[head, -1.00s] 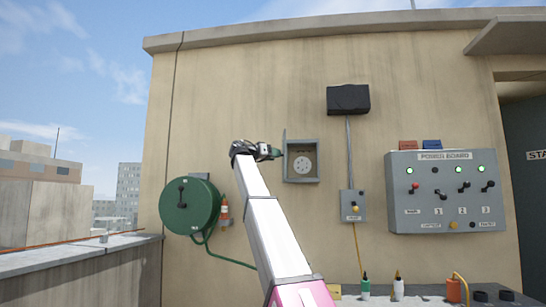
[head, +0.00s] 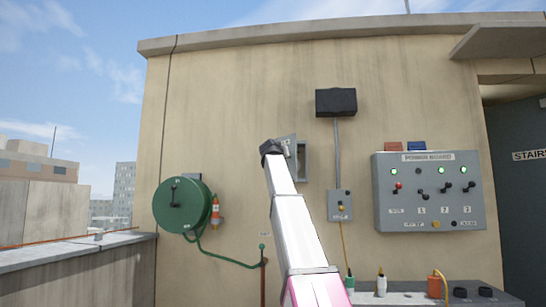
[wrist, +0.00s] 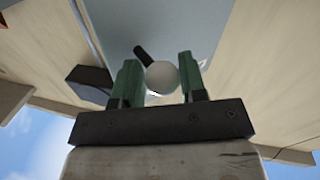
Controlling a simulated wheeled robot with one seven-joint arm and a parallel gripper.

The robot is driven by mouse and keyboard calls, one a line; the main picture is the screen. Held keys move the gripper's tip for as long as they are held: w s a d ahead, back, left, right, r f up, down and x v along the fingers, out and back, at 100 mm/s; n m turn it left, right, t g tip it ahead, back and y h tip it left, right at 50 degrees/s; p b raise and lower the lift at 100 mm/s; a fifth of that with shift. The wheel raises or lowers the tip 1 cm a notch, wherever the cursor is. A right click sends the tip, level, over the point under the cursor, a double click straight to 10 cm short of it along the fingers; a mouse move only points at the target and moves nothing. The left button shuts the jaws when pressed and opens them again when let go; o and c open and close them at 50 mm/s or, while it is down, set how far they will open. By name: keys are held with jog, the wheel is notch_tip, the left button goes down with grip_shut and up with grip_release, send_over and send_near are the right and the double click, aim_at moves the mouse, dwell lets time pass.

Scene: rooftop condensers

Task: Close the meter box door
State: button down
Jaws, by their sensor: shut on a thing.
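The grey meter box (head: 301,162) is on the wall left of centre in the head view. Its door (head: 289,147) hangs partly open at an angle in front of it, covering part of the opening. In the wrist view the door (wrist: 155,25) is a grey panel with a round white knob (wrist: 162,78) and a short black bar beside it. My gripper (wrist: 157,72) has its two green fingers on either side of the knob, shut on it. In the head view my wrist hides the fingers.
A black box (head: 336,102) is on the wall above right, with a conduit down to a small switch box (head: 340,205). The power board (head: 429,191) is further right. A green hose reel (head: 181,205) is at left. Bottles stand on a ledge below.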

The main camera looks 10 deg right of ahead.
aim_at(294, 156)
jog(key=d+n+t+y, duration=0.1)
jog(key=d+y, duration=0.1)
jog(key=w+d+n+y, duration=0.1)
jog(key=d+y, duration=0.1)
jog(key=d+n+t+y, duration=0.1)
jog(key=n+y, duration=0.1)
jog(key=shift+w+d+t, duration=0.3)
jog(key=shift+w+d, duration=0.1)
jog(key=w+d+n+y, duration=0.4)
jog(key=d+n+y, duration=0.1)
jog(key=y, duration=0.3)
jog(key=shift+w, duration=0.15)
jog(key=shift+d, duration=0.15)
jog(key=c, duration=0.7)
grip_release()
jog(key=shift+w, duration=0.2)
jog(key=shift+c, duration=0.2)
jog(key=shift+s, duration=0.2)
